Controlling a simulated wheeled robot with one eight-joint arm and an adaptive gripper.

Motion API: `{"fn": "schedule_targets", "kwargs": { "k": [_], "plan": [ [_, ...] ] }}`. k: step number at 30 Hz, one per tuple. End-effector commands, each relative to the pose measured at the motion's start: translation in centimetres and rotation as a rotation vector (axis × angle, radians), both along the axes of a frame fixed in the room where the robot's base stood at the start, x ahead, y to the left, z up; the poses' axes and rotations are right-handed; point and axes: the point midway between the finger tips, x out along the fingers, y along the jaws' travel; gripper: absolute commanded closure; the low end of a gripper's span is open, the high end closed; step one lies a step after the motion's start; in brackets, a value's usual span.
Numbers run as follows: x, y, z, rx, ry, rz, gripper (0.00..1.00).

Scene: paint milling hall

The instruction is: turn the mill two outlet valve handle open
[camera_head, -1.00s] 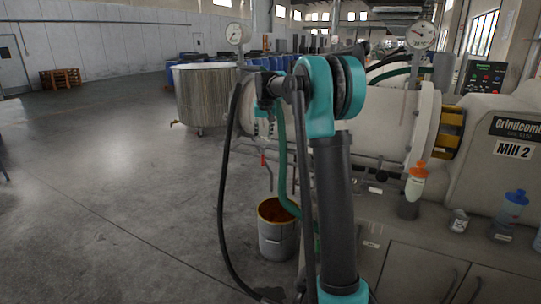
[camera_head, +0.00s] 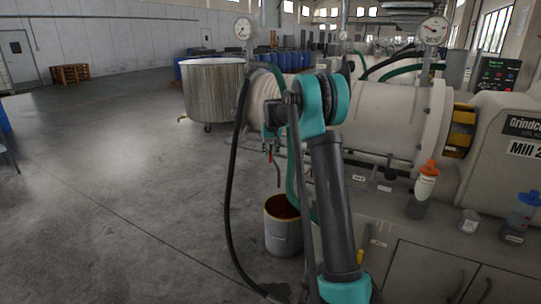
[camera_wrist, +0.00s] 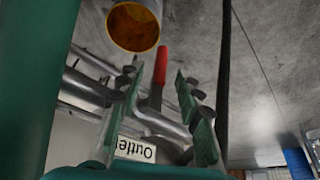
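The outlet valve handle, a red lever (camera_wrist: 160,66), shows in the wrist view between the two green-padded fingers of my open gripper (camera_wrist: 160,92). A small gap shows on either side of the red grip, and I cannot tell whether a finger touches it. The handle joins a grey metal valve and pipe (camera_wrist: 160,122). A white label reading "Outlet" (camera_wrist: 135,149) appears upside down and partly cut off by my gripper. In the head view a small bit of red handle (camera_head: 269,156) shows below my arm, which hides most of the valve and my gripper.
A bucket with orange-brown contents (camera_head: 283,240) stands on the floor below the outlet; its rim also shows in the wrist view (camera_wrist: 133,27). Mill 2 (camera_head: 500,170) and its bench (camera_head: 430,245) lie to the right, with several bottles on it.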

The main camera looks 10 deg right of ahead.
Motion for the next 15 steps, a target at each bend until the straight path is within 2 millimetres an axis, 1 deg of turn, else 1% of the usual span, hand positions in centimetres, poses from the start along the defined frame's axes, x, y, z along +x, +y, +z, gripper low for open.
{"fn": "schedule_targets", "kwargs": {
  "k": [1, 6, 10, 15],
  "plan": [
    [0.3, 0.0, -0.7, 0.0, 0.0, 0.0, 0.65],
    [0.9, 0.0, -2.2, 0.0, 0.0, 0.0, 0.65],
    [1.1, 0.0, -2.6, 0.0, 0.0, 0.0, 0.65],
    [1.1, 0.0, -2.7, 0.0, 0.0, 0.0, 0.65]
  ]
}}
